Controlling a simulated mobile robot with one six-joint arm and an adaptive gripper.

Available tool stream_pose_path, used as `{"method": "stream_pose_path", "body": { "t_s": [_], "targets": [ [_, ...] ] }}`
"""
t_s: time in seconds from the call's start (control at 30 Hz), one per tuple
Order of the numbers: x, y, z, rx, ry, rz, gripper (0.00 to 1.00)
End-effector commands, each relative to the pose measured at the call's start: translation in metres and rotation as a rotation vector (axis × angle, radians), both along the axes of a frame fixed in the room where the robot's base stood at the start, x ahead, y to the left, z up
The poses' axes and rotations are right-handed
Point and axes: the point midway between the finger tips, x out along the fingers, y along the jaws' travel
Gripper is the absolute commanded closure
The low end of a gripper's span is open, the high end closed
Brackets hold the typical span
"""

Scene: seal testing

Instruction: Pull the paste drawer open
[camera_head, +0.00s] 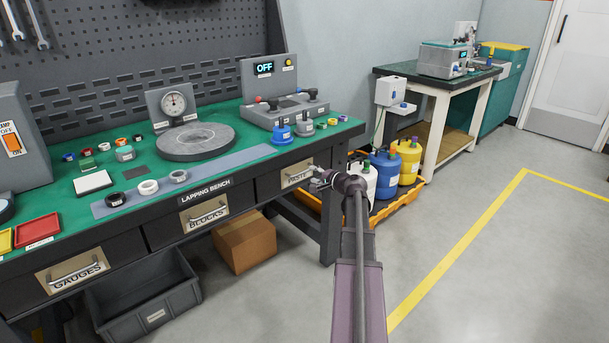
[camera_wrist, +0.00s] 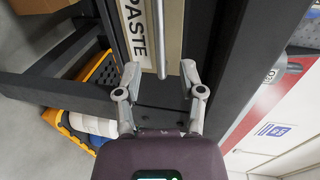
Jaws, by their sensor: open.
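The paste drawer (camera_head: 272,186) is at the right end of the lapping bench, its dark front flush with the bench. Its pale PASTE label (camera_head: 295,178) and a bar handle are partly hidden by my gripper (camera_head: 317,175) in the head view. In the wrist view the PASTE label (camera_wrist: 138,30) appears turned sideways, with the handle (camera_wrist: 162,38) as a light bar beside it. My gripper (camera_wrist: 160,68) is open, and the handle's near end shows between its two fingertips. I cannot tell whether either finger touches the handle.
The blocks drawer (camera_head: 174,226) and gauges drawer (camera_head: 110,267) are left along the bench. A cardboard box (camera_head: 244,244) and grey bin (camera_head: 150,300) sit below. Yellow and blue jugs (camera_head: 386,176) stand in an orange tray to the right. Floor in front is clear.

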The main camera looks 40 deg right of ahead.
Motion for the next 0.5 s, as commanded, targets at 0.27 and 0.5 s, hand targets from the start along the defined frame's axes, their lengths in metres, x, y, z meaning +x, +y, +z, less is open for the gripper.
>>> {"method": "stream_pose_path", "body": {
  "t_s": [0.27, 0.5],
  "targets": [
    [0.040, -0.001, -0.009, 0.000, 0.000, 0.000, 0.49],
    [0.054, 0.000, -0.012, 0.001, 0.000, 0.000, 0.49]
  ]
}}
